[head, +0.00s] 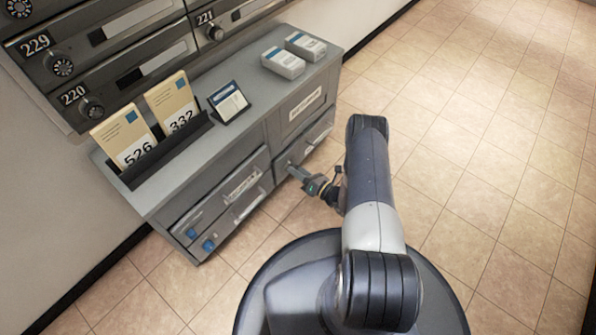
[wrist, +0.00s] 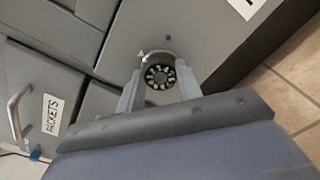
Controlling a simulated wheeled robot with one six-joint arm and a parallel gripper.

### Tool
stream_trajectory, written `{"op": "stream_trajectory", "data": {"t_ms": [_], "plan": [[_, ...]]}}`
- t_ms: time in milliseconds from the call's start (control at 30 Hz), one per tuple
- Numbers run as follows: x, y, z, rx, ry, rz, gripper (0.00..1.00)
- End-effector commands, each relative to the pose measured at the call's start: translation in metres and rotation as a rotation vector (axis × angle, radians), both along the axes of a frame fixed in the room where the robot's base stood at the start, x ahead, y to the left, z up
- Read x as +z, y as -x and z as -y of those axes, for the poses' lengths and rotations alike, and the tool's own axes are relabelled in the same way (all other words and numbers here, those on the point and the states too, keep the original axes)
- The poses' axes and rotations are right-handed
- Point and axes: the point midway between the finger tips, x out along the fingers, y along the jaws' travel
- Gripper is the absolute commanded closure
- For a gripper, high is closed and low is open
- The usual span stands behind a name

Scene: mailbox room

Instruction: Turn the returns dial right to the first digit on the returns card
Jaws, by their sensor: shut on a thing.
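The dial (wrist: 160,76) is a round dark knob with pale digits around its face, on a grey cabinet front in the wrist view. A small white pointer mark (wrist: 141,53) sits at its upper left. The digits are too small to read. My gripper (wrist: 158,88) is shut on the dial, one pale finger on each side. In the head view my gripper (head: 300,176) is against the lower right cabinet front, and the dial is hidden there. A small card with a blue header (head: 228,101) stands on the cabinet top; its text is unreadable, so I cannot tell whether it is the returns card.
A dark rack (head: 165,160) holds envelopes marked 526 and 332. Two small boxes (head: 290,58) lie on the cabinet top (head: 255,125). Mailboxes with dials (head: 62,66) are above. A PACKETS drawer handle (wrist: 16,112) is left of my gripper. The tiled floor (head: 480,130) at right is clear.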

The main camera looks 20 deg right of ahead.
Motion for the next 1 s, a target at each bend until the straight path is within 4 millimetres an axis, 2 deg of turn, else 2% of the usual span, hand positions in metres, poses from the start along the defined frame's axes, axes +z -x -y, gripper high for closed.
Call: {"op": "stream_trajectory", "data": {"t_ms": [700, 1000], "plan": [[-0.0023, -0.0004, 0.001, -0.001, -0.54, -0.394, 0.89], [-0.003, -0.0004, 0.001, -0.001, -0.709, -0.517, 0.89]]}}
